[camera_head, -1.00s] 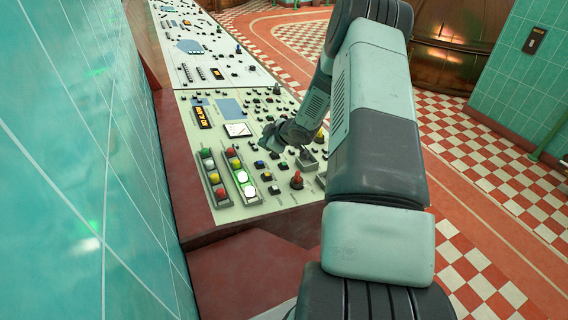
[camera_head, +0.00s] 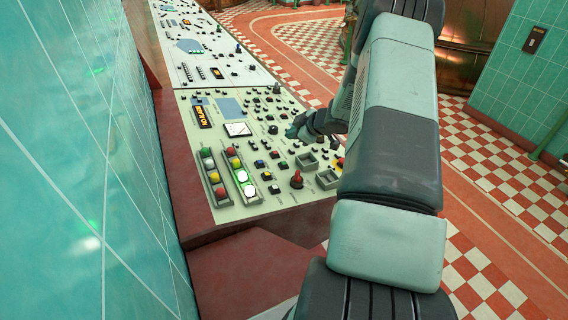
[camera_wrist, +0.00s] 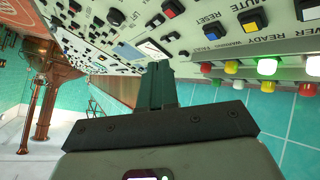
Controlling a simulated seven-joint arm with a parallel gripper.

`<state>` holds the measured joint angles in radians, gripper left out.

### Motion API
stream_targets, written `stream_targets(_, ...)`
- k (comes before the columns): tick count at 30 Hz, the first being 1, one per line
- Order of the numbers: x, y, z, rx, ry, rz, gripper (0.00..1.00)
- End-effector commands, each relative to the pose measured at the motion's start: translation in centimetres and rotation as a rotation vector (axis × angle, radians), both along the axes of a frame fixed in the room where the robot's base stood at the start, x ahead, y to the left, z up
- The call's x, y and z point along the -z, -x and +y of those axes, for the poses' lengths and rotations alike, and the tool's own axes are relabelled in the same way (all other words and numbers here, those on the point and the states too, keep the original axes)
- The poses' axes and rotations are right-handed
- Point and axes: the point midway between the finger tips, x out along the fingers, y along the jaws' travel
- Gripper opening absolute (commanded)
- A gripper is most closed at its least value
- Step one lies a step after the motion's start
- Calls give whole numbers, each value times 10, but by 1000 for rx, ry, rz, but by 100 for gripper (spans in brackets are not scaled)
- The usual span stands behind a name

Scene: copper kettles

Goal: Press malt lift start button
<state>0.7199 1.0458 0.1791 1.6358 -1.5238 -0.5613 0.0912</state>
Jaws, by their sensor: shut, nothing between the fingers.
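The control panel (camera_head: 222,212) is a cream sloped console with many small buttons, in the head view. My gripper (camera_head: 294,131) is over the right part of this panel. In the wrist view its dark fingers (camera_wrist: 158,72) are together, with nothing between them, and point at the panel face. I cannot tell whether the tips touch it. A label (camera_wrist: 115,17) near several black buttons seems to read "LIFT". I cannot tell which button is the malt lift start. A red button (camera_wrist: 169,8), a blue button (camera_wrist: 210,33) and a yellow button (camera_wrist: 253,20) show at upper right.
Two columns of coloured lamps, one with a lit white lamp (camera_head: 249,190), stand at the panel's near left. A red knob (camera_head: 297,178) and square recesses are at its near right edge. A teal tiled wall (camera_head: 80,170) rises on the left. Checkered floor is open at right.

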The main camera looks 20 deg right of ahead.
Motion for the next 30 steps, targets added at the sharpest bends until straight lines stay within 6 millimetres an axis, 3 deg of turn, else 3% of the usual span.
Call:
stream_targets(18,73,0,15,-1,-1,0,0)
stream_targets(30,84,0,17,0,0,0,0)
